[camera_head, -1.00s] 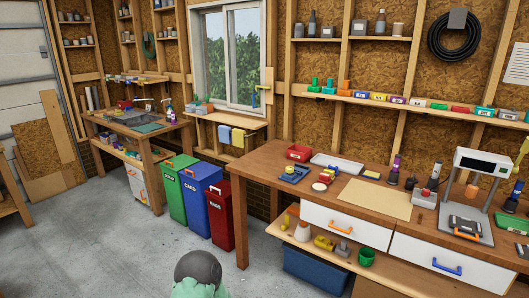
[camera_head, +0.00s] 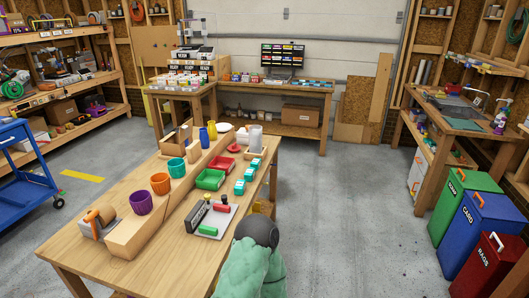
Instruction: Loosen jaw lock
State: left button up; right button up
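A wooden workbench (camera_head: 170,250) stands in front of me. Near its front right edge is a light grey plate (camera_head: 226,222) with a long black block (camera_head: 197,215), a green piece (camera_head: 208,230) and a red piece (camera_head: 223,208) on it. It looks like a small clamping fixture, but I cannot tell which part is the jaw lock or how it is set. Part of my green arm with a dark rounded joint shows at the bottom middle, close to the plate's right side. Neither of my grippers is in view.
Purple (camera_head: 141,202), orange (camera_head: 160,184) and teal (camera_head: 177,168) cups stand along the bench's raised wooden strip. A green tray (camera_head: 210,179) lies right of them. Coloured bins (camera_head: 459,190) stand at right, a blue cart (camera_head: 25,165) at left. The floor right of the bench is clear.

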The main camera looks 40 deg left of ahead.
aim_at(207, 197)
jog(key=i+u, duration=0.25)
jog(key=u, duration=0.2)
jog(key=i+l+u, duration=0.1)
jog(key=u, duration=0.3)
jog(key=i+l+u, duration=0.25)
jog(key=u, duration=0.2)
jog(key=i+l+u, duration=0.25)
jog(key=u, duration=0.15)
